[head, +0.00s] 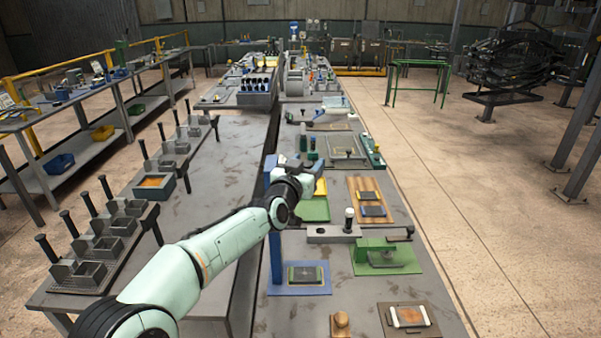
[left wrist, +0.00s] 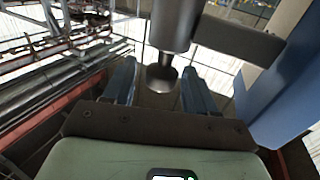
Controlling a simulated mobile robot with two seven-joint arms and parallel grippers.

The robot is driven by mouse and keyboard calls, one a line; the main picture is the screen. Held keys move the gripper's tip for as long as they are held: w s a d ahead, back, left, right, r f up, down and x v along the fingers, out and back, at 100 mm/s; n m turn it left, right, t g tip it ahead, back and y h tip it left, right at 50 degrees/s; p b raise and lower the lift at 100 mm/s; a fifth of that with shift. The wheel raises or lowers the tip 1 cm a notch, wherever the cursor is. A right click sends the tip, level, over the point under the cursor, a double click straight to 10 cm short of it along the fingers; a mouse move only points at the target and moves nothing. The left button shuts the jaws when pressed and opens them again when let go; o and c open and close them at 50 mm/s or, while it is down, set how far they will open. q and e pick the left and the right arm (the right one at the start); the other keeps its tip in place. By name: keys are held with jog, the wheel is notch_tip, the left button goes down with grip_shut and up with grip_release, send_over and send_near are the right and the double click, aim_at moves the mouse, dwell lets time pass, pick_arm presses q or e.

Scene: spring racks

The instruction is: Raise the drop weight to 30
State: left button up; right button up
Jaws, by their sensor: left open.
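The drop weight (left wrist: 172,25) shows in the left wrist view as a dark grey cylinder with a thin stem and a round flared end below. A dark bracket (left wrist: 238,40) runs from beside it to a blue column (left wrist: 285,75). My left gripper (left wrist: 159,68) is open, with one finger on each side of the stem and flared end; I cannot tell whether they touch. In the head view my left gripper (head: 308,170) is at the top of the blue column (head: 276,250), which stands by a blue base plate (head: 284,279). My arm hides the weight there. No scale marks are readable.
A green fixture (head: 378,250), a grey block with a white-topped post (head: 328,234) and a wooden board (head: 382,190) stand to the right on the bench. The left bench has a rack (head: 105,240) of posts and boxes; its middle is clear.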

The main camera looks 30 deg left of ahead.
pick_arm(q)
jog(key=s+d+b, duration=0.2)
jog(key=s, duration=1.1)
pick_arm(e)
jog(key=s+f, duration=0.2)
jog(key=shift+f, duration=0.3)
